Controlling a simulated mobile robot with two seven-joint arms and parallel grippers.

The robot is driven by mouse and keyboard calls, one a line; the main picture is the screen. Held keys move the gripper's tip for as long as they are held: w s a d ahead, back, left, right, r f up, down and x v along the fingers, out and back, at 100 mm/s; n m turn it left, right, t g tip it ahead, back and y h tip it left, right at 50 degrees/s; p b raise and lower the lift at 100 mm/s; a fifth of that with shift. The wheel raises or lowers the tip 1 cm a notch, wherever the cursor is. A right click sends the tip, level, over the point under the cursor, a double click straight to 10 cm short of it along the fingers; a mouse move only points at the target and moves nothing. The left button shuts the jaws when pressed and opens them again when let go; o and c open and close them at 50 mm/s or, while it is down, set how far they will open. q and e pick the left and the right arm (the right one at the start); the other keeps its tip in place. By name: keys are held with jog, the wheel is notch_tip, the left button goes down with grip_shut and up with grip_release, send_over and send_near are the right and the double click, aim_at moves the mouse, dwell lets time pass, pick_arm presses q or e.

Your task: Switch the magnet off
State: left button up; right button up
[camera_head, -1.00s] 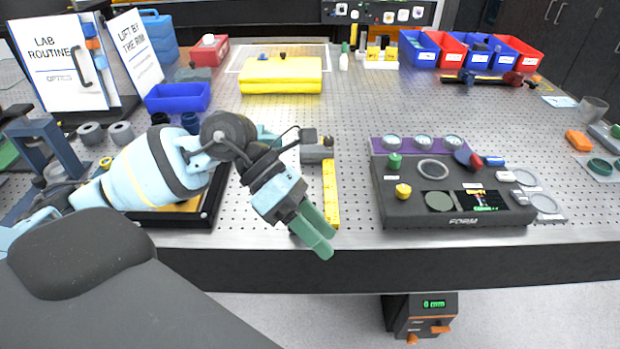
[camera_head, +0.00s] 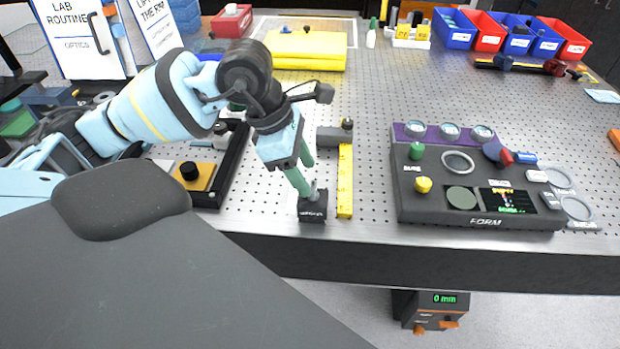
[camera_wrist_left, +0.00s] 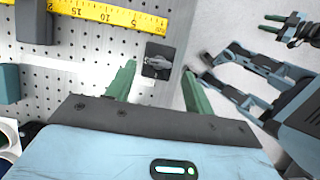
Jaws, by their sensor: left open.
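The magnet is a small black block (camera_head: 312,208) with a grey turning knob on top, at the front edge of the perforated table, left of the yellow ruler. My left gripper (camera_head: 307,178) is open, its green fingers pointing down at the knob. In the left wrist view the magnet (camera_wrist_left: 158,66) and its lever-like knob (camera_wrist_left: 160,62) lie between and beyond the open left fingers (camera_wrist_left: 160,78). I cannot tell whether a finger touches the knob. My right gripper (camera_wrist_left: 275,24) shows small at the top right of the left wrist view; its opening is unclear.
The yellow ruler (camera_head: 345,182) lies right of the magnet, by a grey block (camera_head: 333,136). The FORM instrument (camera_head: 475,190) stands further right. A black-framed tray (camera_head: 232,165) is at the left. Below the table edge hangs a box reading 0 mm (camera_head: 430,309).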

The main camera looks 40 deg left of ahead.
aim_at(313, 186)
pick_arm(q)
jog(key=shift+x, duration=1.7)
jog(key=shift+r, duration=0.1)
jog(key=c, duration=1)
